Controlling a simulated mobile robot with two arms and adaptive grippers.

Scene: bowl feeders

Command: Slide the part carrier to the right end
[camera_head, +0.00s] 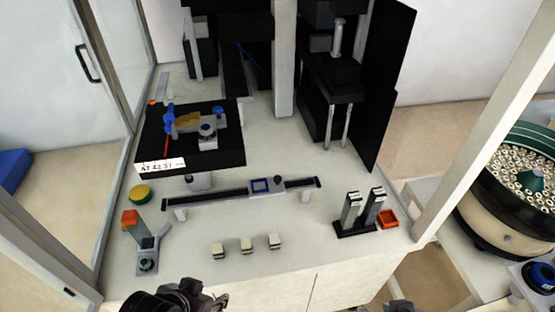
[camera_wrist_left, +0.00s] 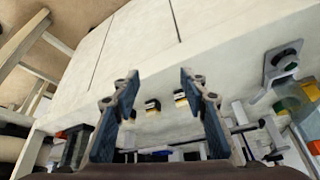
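The part carrier (camera_head: 267,187) is a grey block with a blue square frame and a dark knob at its right. It sits on a black rail (camera_head: 215,196), right of the rail's middle, with a short stretch of rail to its right. My left gripper (camera_head: 205,298) is at the bottom edge of the head view, in front of the table and well apart from the carrier. In the left wrist view its two fingers (camera_wrist_left: 158,84) are spread with nothing between them. A small grey piece at the head view's bottom edge may be my right gripper (camera_head: 400,305); its fingers are hidden.
Three small pale blocks (camera_head: 246,245) stand in front of the rail. A black stand with two upright posts (camera_head: 360,211) and a red tray (camera_head: 387,219) are at the right. An orange-topped device (camera_head: 130,222) and a yellow button (camera_head: 140,193) are at the left. A black platform (camera_head: 220,150) is behind.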

